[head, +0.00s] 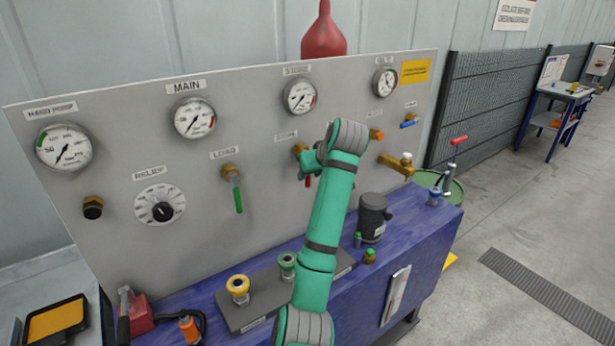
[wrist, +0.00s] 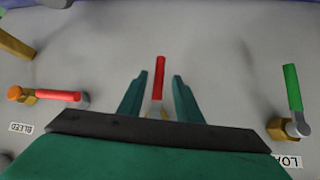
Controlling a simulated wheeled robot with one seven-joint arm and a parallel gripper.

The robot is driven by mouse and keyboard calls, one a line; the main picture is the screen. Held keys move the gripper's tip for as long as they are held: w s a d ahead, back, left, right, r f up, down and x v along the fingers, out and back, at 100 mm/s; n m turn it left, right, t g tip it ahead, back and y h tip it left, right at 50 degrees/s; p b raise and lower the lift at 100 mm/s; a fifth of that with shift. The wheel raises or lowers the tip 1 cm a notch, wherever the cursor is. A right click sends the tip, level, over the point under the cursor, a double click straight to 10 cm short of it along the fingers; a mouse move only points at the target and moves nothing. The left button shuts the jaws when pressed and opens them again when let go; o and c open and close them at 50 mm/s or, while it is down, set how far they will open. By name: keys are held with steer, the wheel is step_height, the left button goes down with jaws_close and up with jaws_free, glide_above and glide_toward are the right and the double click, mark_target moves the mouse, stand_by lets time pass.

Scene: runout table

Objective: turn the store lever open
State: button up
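The store lever is the red handle (wrist: 159,77) on a brass stem in the middle of the wrist view, pointing straight up in that picture. In the head view its brass valve (head: 299,149) and a bit of red handle (head: 308,182) show on the grey panel (head: 255,115), partly hidden by my arm. The label above is too blurred to read surely. My green gripper (wrist: 160,92) is open. Its two fingers stand on either side of the red handle, with a visible gap on each side. Whether the fingers reach past the handle in depth is unclear.
The load lever, green (head: 238,196), hangs down left of my gripper. The bleed valve (head: 376,134) sits to the right; its red handle (wrist: 60,96) lies sideways in the wrist view. Gauges line the panel top. A black cylinder (head: 373,217) and fittings stand on the blue bench (head: 430,236).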

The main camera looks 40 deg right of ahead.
steer(key=v, duration=0.6)
steer(key=shift+s+a+r, duration=0.15)
steer(key=shift+a+r, duration=0.1)
